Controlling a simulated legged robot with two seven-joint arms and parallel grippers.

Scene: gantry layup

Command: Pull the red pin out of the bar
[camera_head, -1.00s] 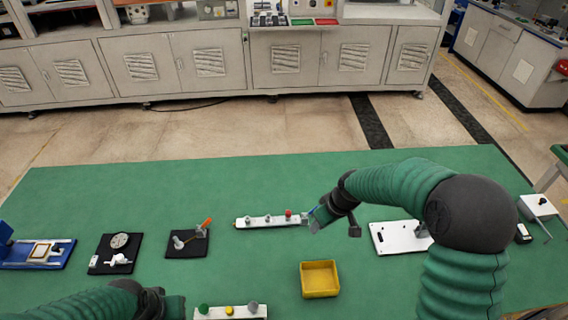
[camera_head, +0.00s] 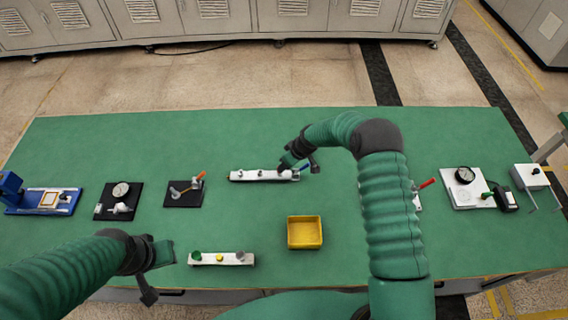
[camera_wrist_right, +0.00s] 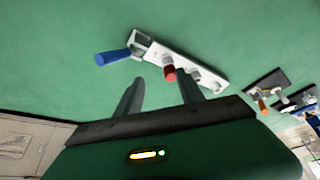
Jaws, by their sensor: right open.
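The white bar (camera_head: 255,175) lies on the green table, upper middle in the head view. It carries several pins. The red pin (camera_wrist_right: 169,72) shows in the right wrist view, standing on the bar (camera_wrist_right: 206,77); in the head view my right gripper hides it. My right gripper (camera_head: 292,161) is over the bar's right part. In the wrist view its two fingers (camera_wrist_right: 160,78) are apart, with the red pin between their tips in the picture, nearer the right finger. Whether they touch it is unclear. My left gripper (camera_head: 160,255) is at the lower left, its jaws unclear.
A blue handle (camera_wrist_right: 112,57) sticks out at the bar's end. A yellow tray (camera_head: 305,244) stands in front of the bar. A second white bar (camera_head: 234,260) with green and yellow pieces lies near the front edge, beside my left gripper. Black plates (camera_head: 184,194) lie left.

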